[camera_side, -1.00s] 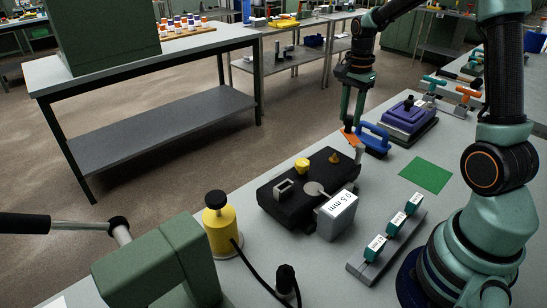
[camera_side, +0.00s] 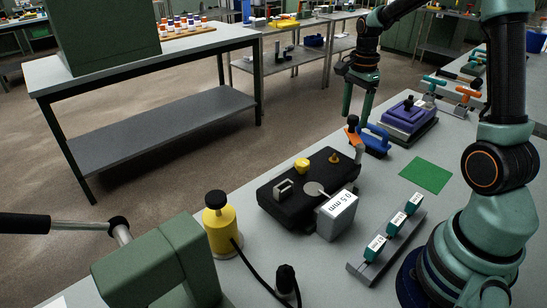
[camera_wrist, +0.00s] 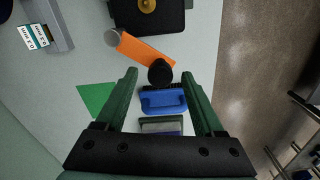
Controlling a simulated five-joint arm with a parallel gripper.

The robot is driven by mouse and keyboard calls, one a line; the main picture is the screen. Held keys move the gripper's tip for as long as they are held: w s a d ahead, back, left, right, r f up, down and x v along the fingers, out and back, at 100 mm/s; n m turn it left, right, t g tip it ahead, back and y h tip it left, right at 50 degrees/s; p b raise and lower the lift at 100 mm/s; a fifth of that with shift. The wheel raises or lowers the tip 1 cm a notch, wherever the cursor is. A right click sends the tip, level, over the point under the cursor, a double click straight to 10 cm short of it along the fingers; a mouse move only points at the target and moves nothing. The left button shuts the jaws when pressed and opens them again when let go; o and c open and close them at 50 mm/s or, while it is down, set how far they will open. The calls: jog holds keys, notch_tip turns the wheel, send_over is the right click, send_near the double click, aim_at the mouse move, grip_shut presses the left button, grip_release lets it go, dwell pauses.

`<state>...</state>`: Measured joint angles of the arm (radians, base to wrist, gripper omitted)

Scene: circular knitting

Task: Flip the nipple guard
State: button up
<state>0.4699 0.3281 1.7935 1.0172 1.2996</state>
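The orange guard (camera_side: 352,132), a flat bar with a black knob (camera_side: 353,120) at one end, stands at the far right corner of the black machine block (camera_side: 268,190). Its other end meets a grey cylinder (camera_side: 359,153). In the wrist view the orange bar (camera_wrist: 145,49) runs from the grey cylinder (camera_wrist: 112,37) to the black knob (camera_wrist: 160,72). My gripper (camera_side: 356,115) is open above the knob. In the wrist view its green fingers (camera_wrist: 159,76) are spread on either side of the knob, apart from it, with nothing held.
A blue-handled brush (camera_side: 374,140) lies close behind the guard, and a purple device (camera_side: 409,119) stands beyond it. A green square (camera_side: 427,175) lies on bare bench to the right. A rack of teal labelled blocks (camera_side: 388,240) and a yellow bottle (camera_side: 219,228) are nearer.

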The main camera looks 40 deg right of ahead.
notch_tip(320, 180, up, 12)
dwell(0.8)
dwell(0.4)
jog(key=s+a+f+n+t, duration=0.1)
jog(key=s+a+n, duration=0.3)
jog(key=a+n, duration=0.5)
jog(key=s+a+f+n+t, duration=0.1)
jog(key=s+a+n+t, duration=0.3)
jog(key=a+n, duration=0.6)
jog(key=shift+s+n+t, duration=0.3)
jog(key=shift+n, duration=0.3)
